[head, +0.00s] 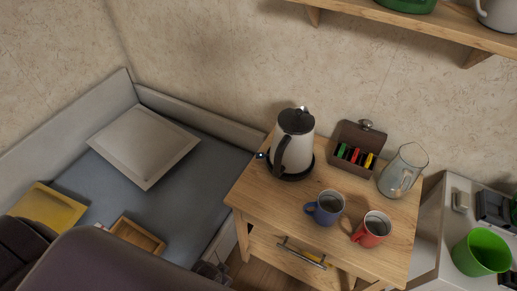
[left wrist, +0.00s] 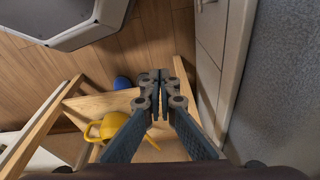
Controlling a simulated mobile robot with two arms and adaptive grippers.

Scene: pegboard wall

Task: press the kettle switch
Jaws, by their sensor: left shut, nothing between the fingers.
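The kettle (head: 295,145) is white with a black lid and a dark handle. It stands upright on a dark round base on the small wooden table. A small dark piece with a bright spot (head: 261,156) sticks out left of the kettle at the table's edge; it looks like the switch. My left gripper (head: 214,272) is low at the table's front left, below and apart from the kettle, partly hidden by my arm. In the left wrist view its fingers (left wrist: 160,76) are shut and empty. My right gripper is not in view. The kettle is not in the wrist view.
On the table (head: 263,187) are a blue mug (head: 325,208), a red mug (head: 371,230), an open tea box (head: 357,148) and a glass jug (head: 402,170). A bed (head: 195,155) lies left. A shelf (head: 425,22) hangs above. A yellow watering can (left wrist: 108,126) sits below.

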